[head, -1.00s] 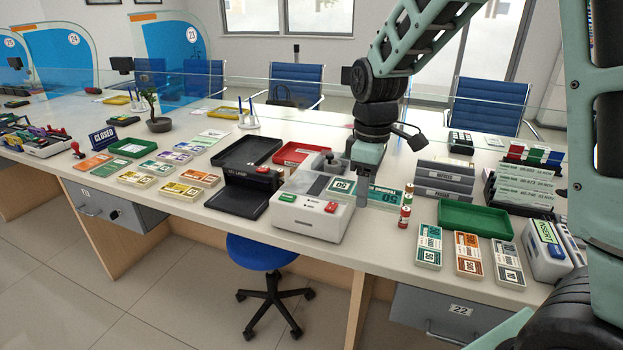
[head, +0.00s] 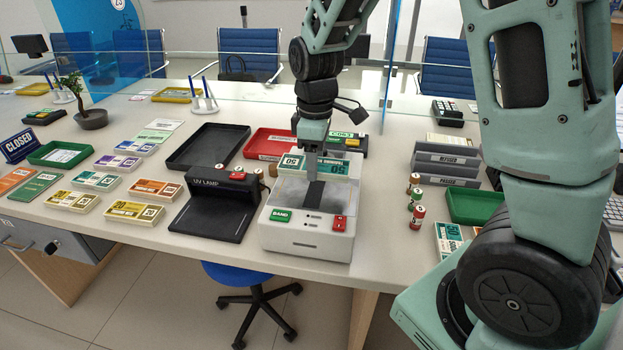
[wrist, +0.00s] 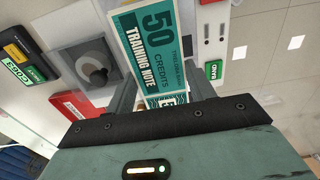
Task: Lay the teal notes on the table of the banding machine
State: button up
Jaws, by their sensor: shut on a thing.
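The banding machine (head: 306,236) is a white box at the counter's front edge, with a green BAND button, a red button and a dark strip on top. My gripper (head: 312,172) points down over its rear part. It is shut on the teal notes (head: 335,166), a flat bundle marked 50, which spans the back of the machine's top. In the wrist view the teal notes (wrist: 150,42) lie between the two fingers, and the banding machine (wrist: 238,25) shows beyond them. I cannot tell whether the notes touch the machine.
The black UV lamp (head: 222,205) stands close left of the machine. A glass screen (head: 240,68) runs along the back.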

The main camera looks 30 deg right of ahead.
aim_at(315, 192)
jog(key=shift+f, duration=2.7)
jog(key=shift+f, duration=0.2)
jog(key=o, duration=1.1)
jog(key=shift+r, duration=0.15)
